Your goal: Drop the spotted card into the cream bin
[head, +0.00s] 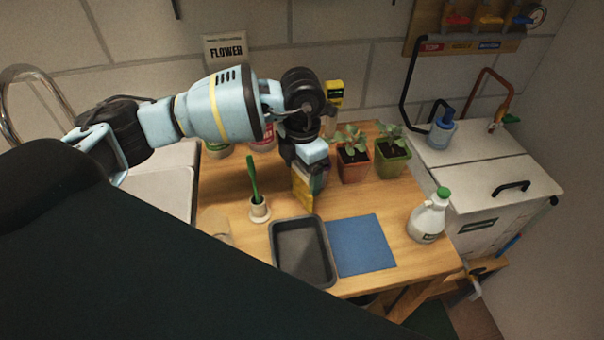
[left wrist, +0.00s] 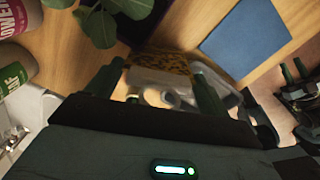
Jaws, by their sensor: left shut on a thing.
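My left gripper (head: 308,172) is shut on the spotted card (head: 302,190), above the wooden table beside the plants. The card hangs below the fingers, its yellow face partly showing. In the left wrist view, the card (left wrist: 160,64) shows brown spots on yellow, between the fingertips of the left gripper (left wrist: 155,85). I cannot make out a cream bin in either view. Dark green-tipped fingers at the right edge of the left wrist view look like my right gripper (left wrist: 294,72); its opening is unclear.
A grey tray (head: 272,238) and a blue mat (head: 388,246) lie in front of the card. A small cup (head: 260,213) with a green-handled brush stands left.

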